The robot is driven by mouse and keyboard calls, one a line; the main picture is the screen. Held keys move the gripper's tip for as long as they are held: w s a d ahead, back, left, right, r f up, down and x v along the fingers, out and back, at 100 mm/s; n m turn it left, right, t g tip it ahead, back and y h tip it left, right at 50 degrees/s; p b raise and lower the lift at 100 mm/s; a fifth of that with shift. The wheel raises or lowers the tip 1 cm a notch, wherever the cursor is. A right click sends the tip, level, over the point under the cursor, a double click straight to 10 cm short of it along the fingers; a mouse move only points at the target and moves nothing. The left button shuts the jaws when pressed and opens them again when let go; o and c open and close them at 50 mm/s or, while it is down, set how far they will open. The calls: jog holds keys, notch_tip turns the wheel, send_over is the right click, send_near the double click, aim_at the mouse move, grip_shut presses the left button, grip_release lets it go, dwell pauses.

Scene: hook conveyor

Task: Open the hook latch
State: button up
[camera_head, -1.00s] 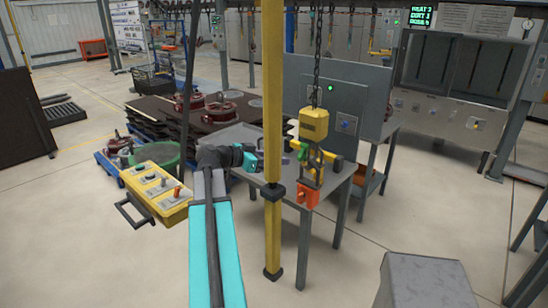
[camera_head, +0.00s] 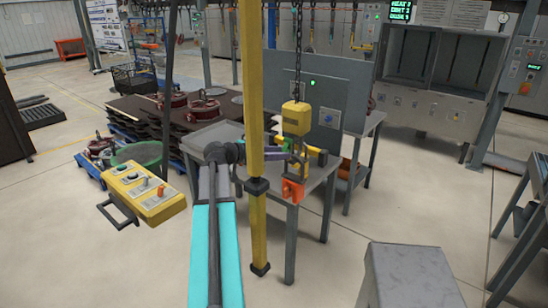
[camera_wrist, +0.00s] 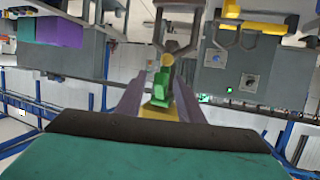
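A yellow hook block (camera_head: 296,118) hangs on a chain in the head view. Its hook (camera_head: 299,147) is below it, with an orange block (camera_head: 292,190) at the bottom. In the wrist view a small green latch (camera_wrist: 160,88) and a yellow piece (camera_wrist: 160,112) lie between the two purple-grey fingers of my gripper (camera_wrist: 160,98). The fingers stand apart, and I cannot tell whether either touches the latch. In the head view my gripper (camera_head: 275,142) is at the hook, partly hidden by the yellow post. The latch is not clear there.
A grey table (camera_head: 318,172) with an upright panel (camera_head: 340,95) is behind the hook. A yellow control box (camera_head: 148,192) is at left and a grey block (camera_head: 410,275) at front right.

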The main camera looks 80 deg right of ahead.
jog(key=shift+s+d+f+b, duration=0.2)
jog(key=shift+s+d+b, duration=0.1)
jog(key=shift+s+d, duration=0.15)
jog(key=c, duration=0.7)
jog(key=shift+w+a+r+t+y+p, duration=0.1)
jog(key=shift+a+r+t+y+p, duration=0.3)
jog(key=shift+p, duration=1)
jog(key=shift+w+a+r+t+y+p, duration=0.1)
jog(key=shift+r+t+y+p, duration=0.35)
jog(key=shift+y+p, duration=0.65)
